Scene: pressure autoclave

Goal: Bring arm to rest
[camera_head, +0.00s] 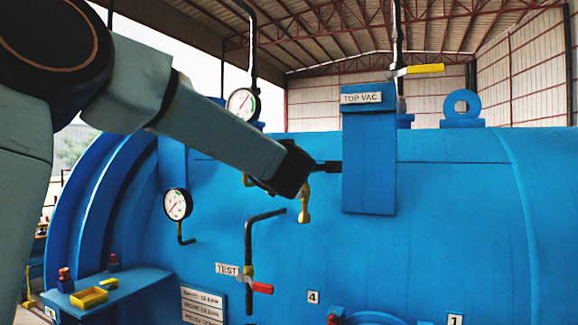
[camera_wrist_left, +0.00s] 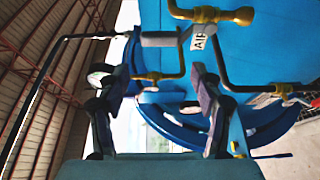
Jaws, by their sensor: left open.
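My left arm (camera_head: 215,125) comes in from the left and reaches across in front of the blue autoclave (camera_head: 440,220). My left gripper (camera_head: 335,167) is seen side-on near the blue box labelled TOP VAC (camera_head: 368,150); I cannot tell whether it touches the box. In the wrist view the left gripper (camera_wrist_left: 161,72) has its two fingers spread apart, open. A yellow fitting on a pipe (camera_wrist_left: 155,76) shows between the fingers, beyond them, and nothing is seen held. A brass valve fitting (camera_head: 305,205) hangs just below the gripper in the head view. My right gripper is not seen.
A pipe with a red-handled valve (camera_head: 262,288) stands beside the TEST label (camera_head: 227,269). Gauges (camera_head: 178,204) are on the left. A yellow-handled valve (camera_head: 425,68) is above. A blue shelf (camera_head: 140,282) holds small items. An AIR tag (camera_wrist_left: 199,40) shows near the wrist.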

